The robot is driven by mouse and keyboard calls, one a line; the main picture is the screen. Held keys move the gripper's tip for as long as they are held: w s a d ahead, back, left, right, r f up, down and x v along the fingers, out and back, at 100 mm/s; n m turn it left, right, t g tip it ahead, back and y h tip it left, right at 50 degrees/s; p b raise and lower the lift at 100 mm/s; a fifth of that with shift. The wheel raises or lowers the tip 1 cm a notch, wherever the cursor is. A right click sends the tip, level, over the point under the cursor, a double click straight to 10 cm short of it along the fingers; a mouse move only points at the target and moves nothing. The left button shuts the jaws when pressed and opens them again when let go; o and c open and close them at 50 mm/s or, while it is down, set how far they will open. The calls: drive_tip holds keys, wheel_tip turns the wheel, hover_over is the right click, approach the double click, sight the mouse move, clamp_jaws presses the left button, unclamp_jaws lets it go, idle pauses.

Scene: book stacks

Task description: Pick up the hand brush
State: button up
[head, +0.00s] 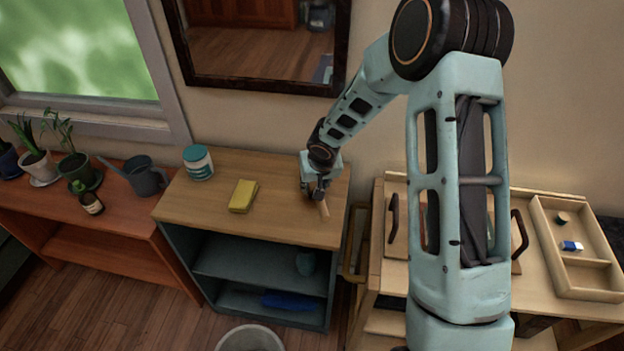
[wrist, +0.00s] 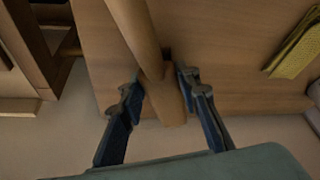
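The hand brush shows in the wrist view as a long, light-wood piece (wrist: 132,32) that runs from the top edge down between my fingers. In the head view a short wooden bit of it (head: 324,211) sticks out below my gripper (head: 317,189) at the right end of the shelf top. The rest of the brush is out of frame or hidden, and no bristles show. I cannot tell whether it is clear of the shelf top.
A yellow block (head: 243,196) and a teal-lidded jar (head: 199,162) stand left on the shelf top (head: 285,225). A wooden cart with a divided tray (head: 586,275) is at right. A red-brown shelf with a watering can (head: 146,180) and plants is at left. The wall is close behind.

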sight(315, 184)
clamp_jaws()
drive_tip(key=shift+r, duration=0.1)
drive_tip(key=shift+r, duration=0.5)
wheel_tip(315, 184, up, 2)
drive_tip(key=shift+r+p, duration=0.25)
drive_tip(key=shift+p, duration=0.3)
drive_tip(key=s+r, duration=0.3)
drive_tip(key=s+d+r, duration=0.1)
drive_tip(key=r, duration=0.1)
drive_tip(key=shift+s+r, duration=0.2)
drive_tip(key=shift+s, duration=0.1)
drive_tip(key=s+d+r+p, duration=0.1)
drive_tip(key=s+r, duration=0.3)
drive_tip(key=s, duration=0.5)
drive_tip(key=shift+d, duration=0.35)
